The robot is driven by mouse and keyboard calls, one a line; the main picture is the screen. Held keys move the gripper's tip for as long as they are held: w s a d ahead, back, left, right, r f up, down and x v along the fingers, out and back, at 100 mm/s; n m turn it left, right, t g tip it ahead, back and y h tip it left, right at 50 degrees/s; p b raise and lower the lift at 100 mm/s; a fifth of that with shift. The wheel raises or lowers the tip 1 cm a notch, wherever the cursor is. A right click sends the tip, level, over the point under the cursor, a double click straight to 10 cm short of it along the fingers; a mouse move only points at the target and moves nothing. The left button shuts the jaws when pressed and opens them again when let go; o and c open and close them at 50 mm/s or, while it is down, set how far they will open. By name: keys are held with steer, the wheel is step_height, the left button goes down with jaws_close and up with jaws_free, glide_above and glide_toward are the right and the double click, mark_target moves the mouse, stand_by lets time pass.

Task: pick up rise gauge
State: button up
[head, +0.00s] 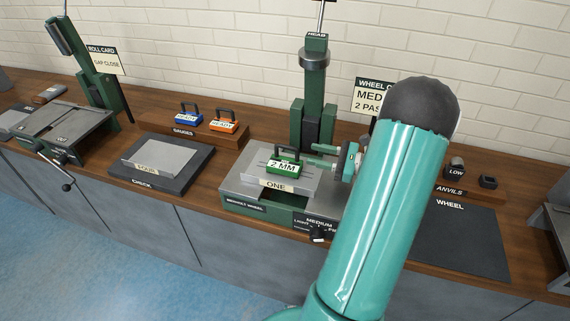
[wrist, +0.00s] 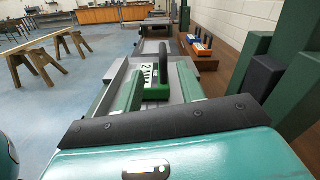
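A green gauge with a dark loop handle and a white "2 MM" label (head: 284,167) stands on the grey panel marked "ONE" (head: 303,184), on the green wheel machine. No label reading "rise" is legible. My gripper (head: 316,156) is just right of this gauge in the head view, its fingers pointing at it. In the wrist view the gauge (wrist: 155,88) shows between the two green fingers of my gripper (wrist: 160,76), which are apart with gaps beside it. The gripper is open and holds nothing. My arm hides part of the machine in the head view.
Blue (head: 189,117) and orange (head: 223,122) gauges stand on the wooden "GAUGES" rack (head: 183,131) behind left. The machine's green upright (head: 314,85) rises behind the gauge. The "WHEEL" mat (head: 462,245) is bare.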

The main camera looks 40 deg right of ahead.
mark_target(297, 149)
steer(key=x, duration=0.9)
steer(key=shift+w+d+r, duration=0.1)
steer(key=shift+w+d, duration=0.05)
steer(key=shift+d, duration=0.05)
jaws_close()
